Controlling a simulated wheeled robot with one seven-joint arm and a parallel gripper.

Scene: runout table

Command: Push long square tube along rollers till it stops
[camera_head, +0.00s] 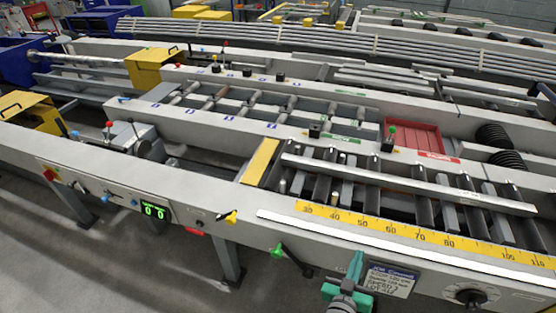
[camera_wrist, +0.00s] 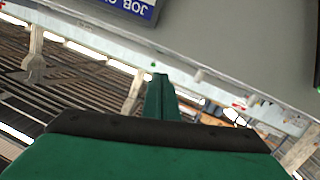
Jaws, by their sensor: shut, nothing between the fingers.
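The long square tube (camera_head: 405,183) is a pale metal bar lying along the dark rollers (camera_head: 465,195) at the right of the runout table. Its left end is near a yellow plate (camera_head: 261,161), and its right end is near the picture's right side. My green gripper (camera_head: 355,266) is at the table's front edge, left of the job card, well apart from the tube. It is shut and empty. In the wrist view the closed fingers (camera_wrist: 161,98) point up the picture, and the tube does not show there.
A yellow ruler (camera_head: 420,238) runs along the front rail. The job card (camera_head: 391,280) and a black dial (camera_head: 471,297) are on the front face. A green-tipped lever (camera_head: 278,251) stands left of my gripper. A red tray (camera_head: 412,138) lies behind the tube.

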